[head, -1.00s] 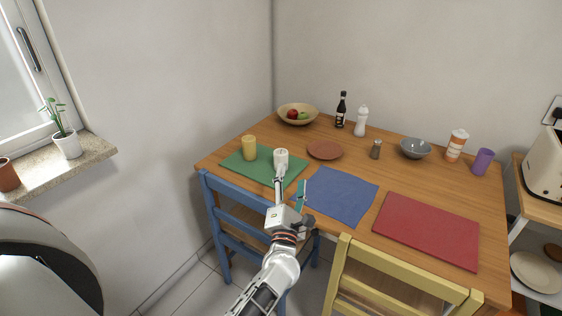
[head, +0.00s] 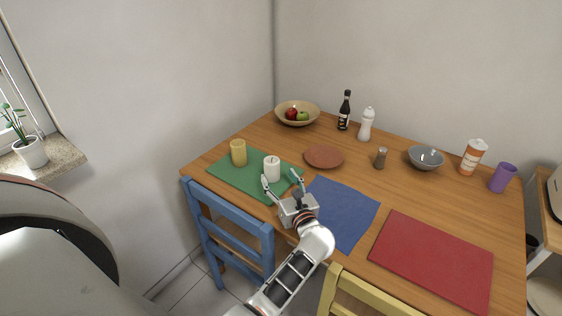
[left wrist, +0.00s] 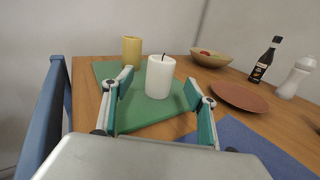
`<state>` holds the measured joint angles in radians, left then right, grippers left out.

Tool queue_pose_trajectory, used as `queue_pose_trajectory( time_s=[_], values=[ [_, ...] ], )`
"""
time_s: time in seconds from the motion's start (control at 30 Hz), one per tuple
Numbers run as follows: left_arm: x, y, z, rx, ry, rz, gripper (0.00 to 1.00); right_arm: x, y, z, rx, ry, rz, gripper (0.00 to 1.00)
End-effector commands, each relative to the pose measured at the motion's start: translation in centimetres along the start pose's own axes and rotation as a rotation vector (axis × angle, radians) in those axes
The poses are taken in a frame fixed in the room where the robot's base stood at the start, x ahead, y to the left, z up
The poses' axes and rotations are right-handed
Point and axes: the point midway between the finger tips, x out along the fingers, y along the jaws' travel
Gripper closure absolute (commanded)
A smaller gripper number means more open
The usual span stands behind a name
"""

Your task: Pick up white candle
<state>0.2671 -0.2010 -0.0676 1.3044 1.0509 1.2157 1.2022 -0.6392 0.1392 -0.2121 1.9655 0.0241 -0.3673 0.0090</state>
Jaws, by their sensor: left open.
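The white candle (head: 271,169) stands upright on the green placemat (head: 232,178), right of the yellow candle (head: 238,152). It also shows in the left wrist view (left wrist: 160,77), with a dark wick on top. My left gripper (head: 281,178) is open in front of the candle, its fingers apart. In the left wrist view, the gripper (left wrist: 164,85) has one finger to each side of the candle's place in the picture, with the candle just beyond the fingertips. It does not hold the candle. My right gripper is not in view.
A blue placemat (head: 343,214) and a brown plate (head: 323,157) lie to the right. A fruit bowl (head: 297,113) and a dark bottle (head: 344,110) stand behind. A blue chair (head: 232,226) and a yellow chair (head: 350,298) stand at the table's near edge.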

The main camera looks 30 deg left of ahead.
Motion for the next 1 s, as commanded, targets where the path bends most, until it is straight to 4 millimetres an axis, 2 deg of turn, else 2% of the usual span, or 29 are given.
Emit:
queue_pose_trajectory(
  time_s=[0.13, 0.37, 0.6, 0.7, 1.0],
  values=[
    [0.5, 0.0, 0.0, 0.002, -0.001, 0.0, 0.42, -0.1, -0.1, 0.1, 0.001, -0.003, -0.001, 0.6],
    [2.8, 0.0, 0.3, 0.003, -0.003, -0.001, 0.42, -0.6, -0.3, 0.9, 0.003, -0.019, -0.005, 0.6],
    [6.1, 0.1, 1.1, 0.003, -0.005, 0.001, 0.42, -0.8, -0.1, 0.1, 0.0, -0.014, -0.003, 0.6],
    [7.2, 0.1, 0.9, 0.003, -0.004, -0.001, 0.42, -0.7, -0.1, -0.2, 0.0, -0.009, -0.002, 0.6],
    [7.8, 0.1, 0.7, 0.002, -0.001, -0.001, 0.42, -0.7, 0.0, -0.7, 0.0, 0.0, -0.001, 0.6]
  ],
)
